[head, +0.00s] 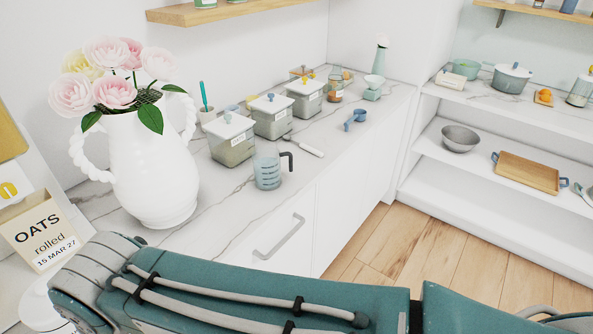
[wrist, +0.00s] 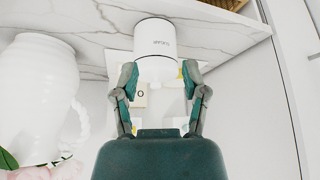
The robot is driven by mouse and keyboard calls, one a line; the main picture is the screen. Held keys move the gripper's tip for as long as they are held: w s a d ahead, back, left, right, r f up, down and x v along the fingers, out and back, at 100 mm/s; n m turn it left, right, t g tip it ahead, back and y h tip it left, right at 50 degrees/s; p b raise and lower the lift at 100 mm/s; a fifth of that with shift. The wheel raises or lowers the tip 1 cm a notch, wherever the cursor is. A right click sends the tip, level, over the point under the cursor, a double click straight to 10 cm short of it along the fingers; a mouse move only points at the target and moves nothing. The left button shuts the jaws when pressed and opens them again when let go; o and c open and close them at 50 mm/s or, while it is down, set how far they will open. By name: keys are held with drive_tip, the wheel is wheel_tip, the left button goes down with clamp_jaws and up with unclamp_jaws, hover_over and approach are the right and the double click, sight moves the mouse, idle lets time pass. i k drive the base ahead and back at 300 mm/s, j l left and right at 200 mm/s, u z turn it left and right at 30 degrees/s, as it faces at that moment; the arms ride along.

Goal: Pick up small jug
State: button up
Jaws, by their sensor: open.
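A small clear bluish jug (head: 268,171) with measuring marks and a dark handle stands upright on the marble counter in the head view, near the counter's front edge. It does not show in the wrist view. My gripper (wrist: 159,76) is open in the wrist view, its two fingers spread apart. A white cylindrical canister (wrist: 156,38) with small print is beyond the fingertips; I cannot tell whether they touch it. My gripper is not visible in the head view, where my teal arm crosses the foreground.
A large white vase (head: 150,175) with roses stands left of the jug; it also shows in the wrist view (wrist: 40,95). Lidded glass containers (head: 232,140) line the counter behind the jug. A grey-handled spreader (head: 304,146) lies close by. An oats card (head: 42,232) is at far left.

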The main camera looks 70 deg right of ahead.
sight(274, 167)
drive_tip(key=z, duration=2.2)
drive_tip(key=i+l+u, duration=0.2)
drive_tip(key=l+u, duration=0.3)
drive_tip(key=i+l+u, duration=0.15)
drive_tip(key=l+u, duration=0.8)
drive_tip(key=l, duration=0.2)
